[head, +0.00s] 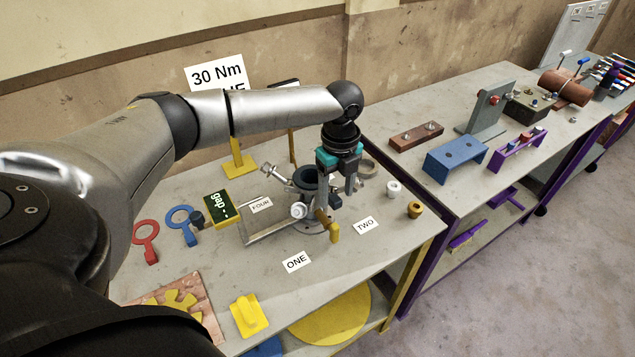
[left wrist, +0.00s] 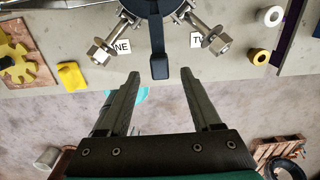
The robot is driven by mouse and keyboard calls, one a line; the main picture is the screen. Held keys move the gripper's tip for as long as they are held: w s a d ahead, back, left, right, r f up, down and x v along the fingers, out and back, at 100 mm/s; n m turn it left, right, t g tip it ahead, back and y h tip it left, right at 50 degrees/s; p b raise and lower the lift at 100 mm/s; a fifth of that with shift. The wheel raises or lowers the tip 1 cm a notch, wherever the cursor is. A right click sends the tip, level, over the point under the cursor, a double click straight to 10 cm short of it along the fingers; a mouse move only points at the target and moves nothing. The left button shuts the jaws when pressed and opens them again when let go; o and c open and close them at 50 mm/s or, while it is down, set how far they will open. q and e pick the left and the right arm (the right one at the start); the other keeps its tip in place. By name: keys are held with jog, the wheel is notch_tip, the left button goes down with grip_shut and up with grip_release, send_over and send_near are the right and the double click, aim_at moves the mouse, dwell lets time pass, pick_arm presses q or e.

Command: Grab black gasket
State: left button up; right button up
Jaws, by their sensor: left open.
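The black gasket (left wrist: 158,45) is at the top middle of the left wrist view, its rounded part cut by the frame edge. Its dark tab points down between the fingertips of my left gripper (left wrist: 161,76). The fingers are open, one on each side of the tab, with a visible gap to it. In the head view my left gripper (head: 337,187) hangs over the pipe assembly on the table, beside a dark ring (head: 306,177). The gripper partly hides that area, so contact is unclear. My right gripper is not seen.
Bolts with nuts (left wrist: 104,47) stick out on both sides of the tab. A white bushing (head: 393,188) and a brass one (head: 414,209) stand at the right.

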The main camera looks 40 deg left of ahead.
pick_arm(q)
jog(key=shift+f, duration=0.95)
jog(key=shift+c, duration=0.2)
grip_shut()
